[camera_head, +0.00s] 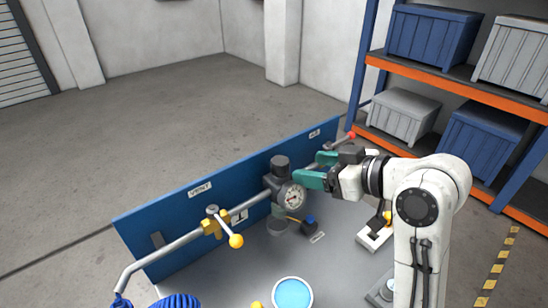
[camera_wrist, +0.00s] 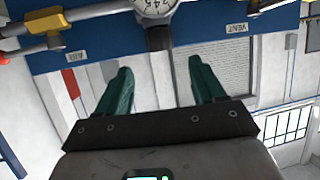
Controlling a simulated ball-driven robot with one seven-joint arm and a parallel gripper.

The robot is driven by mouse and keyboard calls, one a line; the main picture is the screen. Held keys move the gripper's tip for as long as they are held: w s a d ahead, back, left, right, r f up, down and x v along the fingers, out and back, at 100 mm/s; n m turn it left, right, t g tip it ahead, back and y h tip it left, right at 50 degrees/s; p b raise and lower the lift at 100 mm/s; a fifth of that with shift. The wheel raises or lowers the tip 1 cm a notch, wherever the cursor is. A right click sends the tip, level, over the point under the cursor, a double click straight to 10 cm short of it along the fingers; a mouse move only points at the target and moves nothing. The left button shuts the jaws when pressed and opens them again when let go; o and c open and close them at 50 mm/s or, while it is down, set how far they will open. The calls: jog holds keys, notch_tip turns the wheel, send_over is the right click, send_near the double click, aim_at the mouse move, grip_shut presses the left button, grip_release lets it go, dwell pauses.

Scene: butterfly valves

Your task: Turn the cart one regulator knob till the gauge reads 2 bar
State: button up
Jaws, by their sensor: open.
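The regulator (camera_head: 279,188) sits on the pipe along the cart's blue panel (camera_head: 170,222). Its dark round knob (camera_head: 280,164) is on top, and its round white gauge (camera_head: 294,197) faces the front. The needle is too small to read. My gripper (camera_head: 308,168) is open, its green fingers pointing left toward the knob from the right, apparently without holding it. In the wrist view, the picture is upside down; the gauge (camera_wrist: 154,5) is cut off at the top edge. The knob (camera_wrist: 158,38) lies just beyond my open fingertips (camera_wrist: 160,65), lined up with the gap.
A yellow-ball lever (camera_head: 236,241) stands on the pipe left of the regulator; a red-ball lever (camera_head: 350,136) is behind my gripper. A blue-topped round item (camera_head: 292,293) and a small black-blue part (camera_head: 309,226) are on the grey top. Shelves with crates (camera_head: 398,115) stand right.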

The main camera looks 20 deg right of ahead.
aim_at(286, 164)
jog(key=p+x, duration=0.1)
jog(key=x, duration=0.9)
jog(key=shift+f, duration=0.1)
jog(key=c, duration=1)
jog(key=shift+o, duration=0.2)
jog(key=shift+m+h, duration=0.3)
jog(key=shift+h, duration=0.1)
